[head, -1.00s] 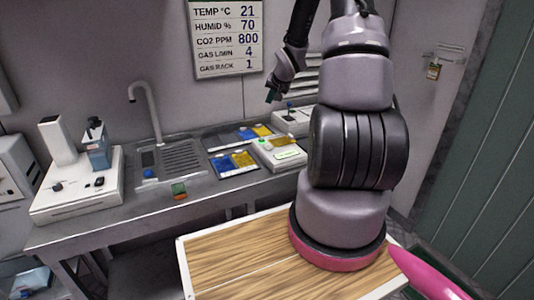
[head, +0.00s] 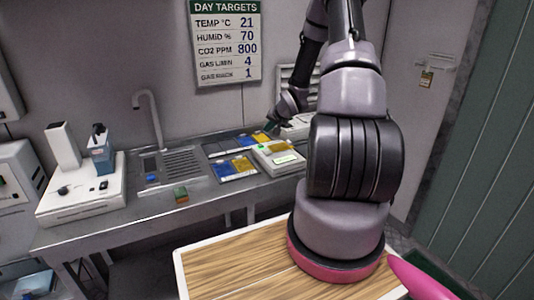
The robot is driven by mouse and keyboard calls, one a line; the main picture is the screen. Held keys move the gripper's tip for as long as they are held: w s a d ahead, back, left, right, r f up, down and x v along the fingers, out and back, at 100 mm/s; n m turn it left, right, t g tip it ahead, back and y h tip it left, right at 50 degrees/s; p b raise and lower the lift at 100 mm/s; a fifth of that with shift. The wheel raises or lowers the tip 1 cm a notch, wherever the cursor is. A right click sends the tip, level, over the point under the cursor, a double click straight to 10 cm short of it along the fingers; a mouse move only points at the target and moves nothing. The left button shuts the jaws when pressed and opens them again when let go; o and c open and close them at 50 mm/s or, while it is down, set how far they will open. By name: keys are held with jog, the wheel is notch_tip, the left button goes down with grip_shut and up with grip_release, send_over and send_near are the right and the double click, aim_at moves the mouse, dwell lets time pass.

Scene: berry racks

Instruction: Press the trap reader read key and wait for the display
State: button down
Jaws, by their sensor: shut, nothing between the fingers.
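A white box-shaped device (head: 279,159) with a small lit green display (head: 286,159) sits on the steel counter right of the blue and yellow cards; it looks like the trap reader. The display's text is too small to read. My gripper (head: 270,126) is shut and empty. In the picture its tips show just above the back left part of this device, pointing down. I cannot tell whether they touch anything. The read key is not clear at this size.
A second pale device (head: 298,121) stands behind, partly hidden by my arm. Blue and yellow cards (head: 233,167) lie in trays left of the reader. A sink tap (head: 152,115) and a white instrument (head: 80,194) stand further left. A wooden-topped surface (head: 235,262) is in front.

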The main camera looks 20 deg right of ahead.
aim_at(268, 153)
jog(key=shift+f, duration=3.9)
jog(key=shift+f, duration=0.15)
jog(key=shift+f, duration=0.25)
jog(key=shift+f, duration=0.5)
jog(key=shift+r, duration=0.95)
jog(key=shift+r, duration=2.5)
